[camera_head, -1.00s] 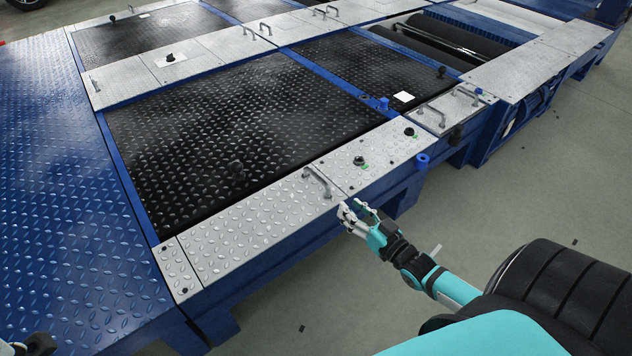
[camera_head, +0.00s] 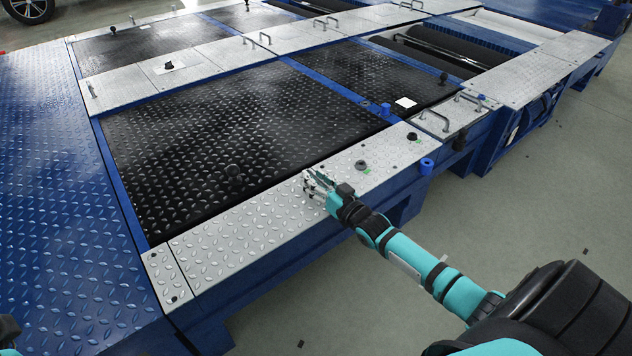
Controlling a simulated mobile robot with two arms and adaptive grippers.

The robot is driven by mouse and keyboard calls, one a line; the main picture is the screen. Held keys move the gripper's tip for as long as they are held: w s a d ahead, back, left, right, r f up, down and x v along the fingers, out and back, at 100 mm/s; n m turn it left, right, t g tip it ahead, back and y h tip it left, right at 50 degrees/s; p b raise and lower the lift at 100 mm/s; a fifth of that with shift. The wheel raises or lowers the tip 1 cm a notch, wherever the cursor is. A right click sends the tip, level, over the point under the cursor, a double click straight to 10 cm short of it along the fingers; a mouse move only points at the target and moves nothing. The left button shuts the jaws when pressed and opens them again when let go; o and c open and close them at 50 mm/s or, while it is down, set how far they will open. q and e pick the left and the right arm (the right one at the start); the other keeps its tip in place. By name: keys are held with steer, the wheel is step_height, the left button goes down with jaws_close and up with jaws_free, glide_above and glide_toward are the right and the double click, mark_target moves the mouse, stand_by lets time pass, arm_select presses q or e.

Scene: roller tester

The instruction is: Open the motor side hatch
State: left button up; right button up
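The silver diamond-plate cover (camera_head: 235,235) lies flat along the near edge of the roller tester. A metal handle stands near the cover's right end, now mostly hidden behind my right gripper (camera_head: 314,184). The gripper's pale fingers are at the handle, reaching in from the right. Whether they close around the bar or only overlap it is too small to tell. My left gripper is not visible; only a small teal and dark part of my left arm shows at the left edge.
A grey round fitting (camera_head: 361,165) and a black knob (camera_head: 411,136) sit on the right panel. Large black plates (camera_head: 230,130) lie behind the cover.

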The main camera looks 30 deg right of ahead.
jaws_close()
stand_by(0.3)
steer(key=shift+r, duration=0.15)
